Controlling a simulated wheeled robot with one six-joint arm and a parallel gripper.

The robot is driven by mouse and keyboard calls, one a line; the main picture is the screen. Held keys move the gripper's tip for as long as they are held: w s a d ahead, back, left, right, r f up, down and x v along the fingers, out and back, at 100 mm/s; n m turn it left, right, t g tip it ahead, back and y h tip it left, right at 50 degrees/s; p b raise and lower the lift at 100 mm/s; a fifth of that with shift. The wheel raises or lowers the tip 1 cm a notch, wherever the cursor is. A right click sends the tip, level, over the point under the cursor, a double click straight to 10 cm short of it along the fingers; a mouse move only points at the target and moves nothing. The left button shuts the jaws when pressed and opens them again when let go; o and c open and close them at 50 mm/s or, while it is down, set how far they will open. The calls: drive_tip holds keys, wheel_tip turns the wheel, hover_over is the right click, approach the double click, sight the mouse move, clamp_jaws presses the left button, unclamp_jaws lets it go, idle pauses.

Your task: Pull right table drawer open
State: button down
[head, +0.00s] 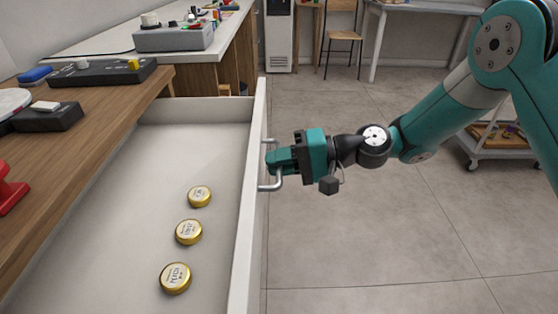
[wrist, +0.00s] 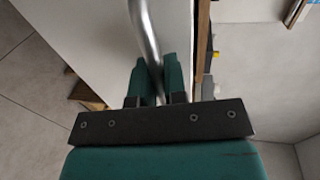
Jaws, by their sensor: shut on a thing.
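The drawer (head: 248,200) is white and stands well open from under the wooden counter, its inside in plain view in the head view. A metal bar handle (head: 278,181) is fixed to its front face. My gripper (head: 272,161) is shut on the handle from the right. In the wrist view the two teal fingers (wrist: 160,78) lie on either side of the handle bar (wrist: 144,35), close to the white drawer front (wrist: 105,40). The fingertips partly hide the middle of the handle.
Several gold-lidded round tins lie in the drawer, one of them near the front (head: 175,278). The wooden counter (head: 110,118) at the left carries a black device (head: 88,72). A chair (head: 342,38) and a wheeled cart (head: 497,140) stand farther off. The floor (head: 370,240) right of the drawer is clear.

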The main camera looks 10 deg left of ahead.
drive_tip(key=c, duration=1.2)
unclamp_jaws()
drive_tip(key=shift+d, duration=0.1)
drive_tip(key=shift+p+v, duration=1.8)
drive_tip(key=shift+v, duration=6.8)
